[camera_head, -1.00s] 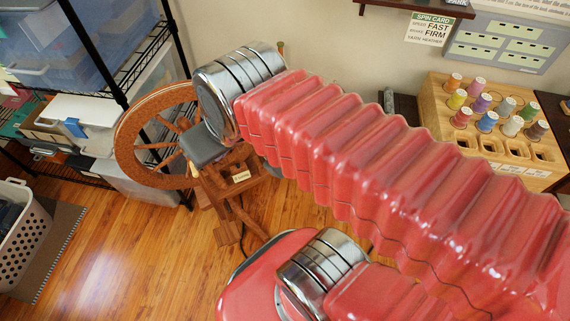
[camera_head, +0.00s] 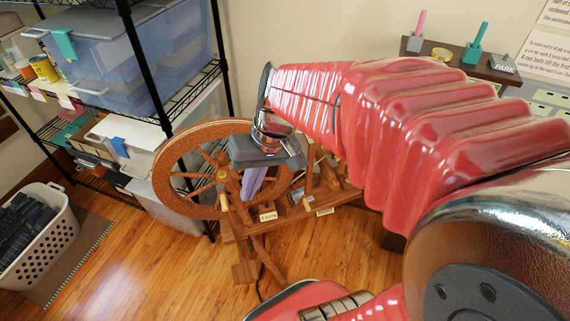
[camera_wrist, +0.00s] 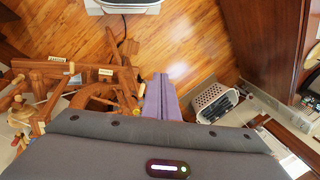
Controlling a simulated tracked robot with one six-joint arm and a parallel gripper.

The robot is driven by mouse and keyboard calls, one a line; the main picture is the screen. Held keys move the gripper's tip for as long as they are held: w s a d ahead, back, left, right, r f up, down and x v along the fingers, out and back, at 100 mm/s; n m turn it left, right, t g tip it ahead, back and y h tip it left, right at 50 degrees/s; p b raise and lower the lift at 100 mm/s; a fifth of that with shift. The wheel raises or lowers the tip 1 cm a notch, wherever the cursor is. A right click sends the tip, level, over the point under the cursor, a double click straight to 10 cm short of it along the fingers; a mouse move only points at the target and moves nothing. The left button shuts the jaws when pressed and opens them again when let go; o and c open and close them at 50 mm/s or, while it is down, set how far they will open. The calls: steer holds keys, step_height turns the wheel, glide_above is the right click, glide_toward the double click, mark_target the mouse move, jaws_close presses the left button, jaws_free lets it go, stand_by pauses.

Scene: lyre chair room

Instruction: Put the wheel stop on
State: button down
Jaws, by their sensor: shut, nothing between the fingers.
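The brown spinning wheel (camera_head: 165,178) stands on the wooden floor, its spoked rim upright beside the shelving. In the wrist view its wooden frame (camera_wrist: 120,85) fills the left side. Small cream labels (camera_head: 267,216) sit on its wooden base, too small to read surely. A peg with a pale yellow tip (camera_head: 222,176) stands in front of the wheel. I cannot tell which part is the wheel stop.
A black wire rack (camera_head: 165,115) with clear bins stands behind and left of the wheel. A white laundry basket (camera_head: 55,235) is at the left on a mat. A wall shelf (camera_head: 455,62) holds a pink and a teal handle and a PARK sign. Floor in front is open.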

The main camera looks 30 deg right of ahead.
steer(key=w+d+f+m+t+y, duration=0.4)
steer(key=w+d+f+y, duration=0.15)
steer(key=d+f, duration=0.55)
steer(key=w+d+f+m+t+y, duration=0.45)
steer(key=w+d+f, duration=0.35)
steer(key=f, duration=0.4)
steer(key=s+d+f+m+t+h, duration=0.3)
steer(key=s+d+f+h, duration=0.1)
steer(key=f, duration=0.5)
steer(key=s+d+f+m+t+h, duration=0.3)
steer(key=s+d+f+m+h, duration=0.1)
steer(key=f, duration=0.5)
steer(key=s+d+f+m+t+h, duration=0.3)
steer(key=s+d+f+m+h, duration=0.1)
steer(key=f, duration=0.5)
steer(key=s+d+h, duration=0.1)
steer(key=d+h, duration=0.1)
steer(key=d, duration=0.1)
steer(key=shift+s, duration=0.2)
steer(key=shift+f, duration=0.1)
